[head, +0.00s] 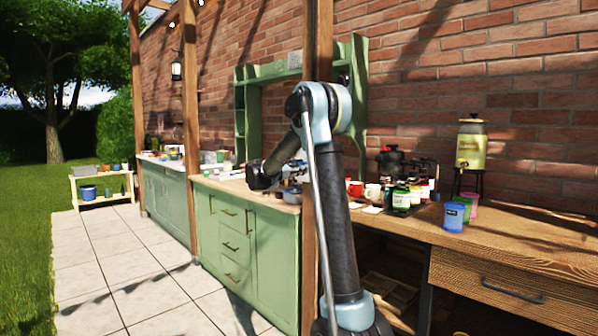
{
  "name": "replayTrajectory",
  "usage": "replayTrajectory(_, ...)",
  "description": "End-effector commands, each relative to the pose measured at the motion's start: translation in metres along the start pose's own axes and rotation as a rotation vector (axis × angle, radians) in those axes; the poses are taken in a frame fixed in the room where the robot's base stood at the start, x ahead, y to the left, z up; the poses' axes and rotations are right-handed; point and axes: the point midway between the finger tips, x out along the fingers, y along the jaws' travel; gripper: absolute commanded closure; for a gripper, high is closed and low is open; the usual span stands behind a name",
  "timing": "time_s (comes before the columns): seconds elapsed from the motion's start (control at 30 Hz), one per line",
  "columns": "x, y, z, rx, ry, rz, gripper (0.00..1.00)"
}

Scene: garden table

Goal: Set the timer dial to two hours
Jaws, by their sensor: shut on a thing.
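I cannot make out the timer or its dial in the head view. My arm rises in front of the wooden post and bends down to the left. Its dark end, with my gripper (260,179), is low over the green cabinet's worktop. The fingers are too small and dark to make out, and so is what they are shut on. My arm and the post hide part of the worktop and the wall behind.
The green cabinet (222,236) carries small items and a green shelf frame (240,118). On the right, a wooden table (500,238) bears cups, jars, a dark pot (391,160) and a drink dispenser (471,146). Paving (125,262) on the left is clear.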

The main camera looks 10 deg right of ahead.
Motion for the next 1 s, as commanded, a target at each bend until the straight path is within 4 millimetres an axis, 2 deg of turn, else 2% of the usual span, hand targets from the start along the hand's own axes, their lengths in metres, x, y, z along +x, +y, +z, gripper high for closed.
replayTrajectory(0.5, -0.0004, 0.0014, 0.0, 0.446, 0.001, 0.001, 0.91)
replayTrajectory(0.7, -0.0004, 0.0012, 0.0001, 0.557, 0.001, 0.0, 0.91)
replayTrajectory(1.0, -0.0004, 0.0006, 0.0001, 0.635, 0.001, -0.001, 0.91)
